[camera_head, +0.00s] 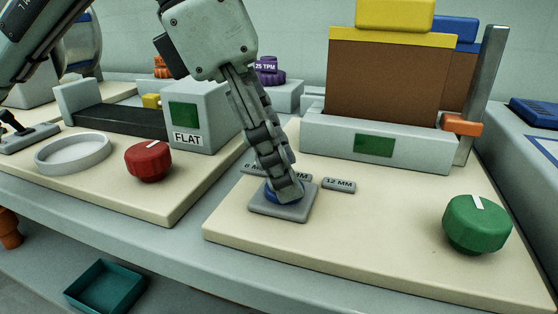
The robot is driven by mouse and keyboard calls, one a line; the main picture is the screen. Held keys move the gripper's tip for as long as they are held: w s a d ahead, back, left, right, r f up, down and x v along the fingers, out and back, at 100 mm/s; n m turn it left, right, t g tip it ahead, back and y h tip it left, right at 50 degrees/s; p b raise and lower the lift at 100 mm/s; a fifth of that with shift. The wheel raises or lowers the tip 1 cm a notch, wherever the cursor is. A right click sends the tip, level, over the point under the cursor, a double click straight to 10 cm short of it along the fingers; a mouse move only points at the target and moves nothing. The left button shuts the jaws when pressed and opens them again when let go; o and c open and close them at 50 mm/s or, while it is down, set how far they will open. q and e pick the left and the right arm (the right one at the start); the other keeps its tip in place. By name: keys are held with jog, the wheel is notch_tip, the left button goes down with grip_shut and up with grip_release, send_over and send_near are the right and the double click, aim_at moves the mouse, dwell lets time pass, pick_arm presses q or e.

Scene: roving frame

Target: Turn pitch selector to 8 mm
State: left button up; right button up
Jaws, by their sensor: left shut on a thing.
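The pitch selector is a small blue knob (271,196) on a grey square plate (296,211), near the front left of the cream board. My left gripper (286,192) reaches down from above and is shut on the blue knob, hiding most of it. Behind the plate are small grey label plates. The right one reads 12 MM (339,185). The middle label (302,176) shows only MM, its number hidden by my fingers. The left label (252,168) is partly covered and seems to start with 6. The knob's pointer is hidden, so its setting cannot be told.
On the same board (380,240) are a green knob (477,223) with a white mark and a brown-panelled machine (384,80). A red knob (148,160), a grey ring (73,153) and a FLAT block (195,120) stand left. A teal tray (105,287) lies lower.

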pick_arm(q)
jog(key=shift+w+m+g, duration=0.15)
jog(key=shift+m+g, duration=0.75)
jog(key=shift+m, duration=1.3)
jog(key=o, duration=1.2)
jog(key=shift+c, duration=0.2)
jog(key=v, duration=1.2)
jog(key=shift+d, duration=0.2)
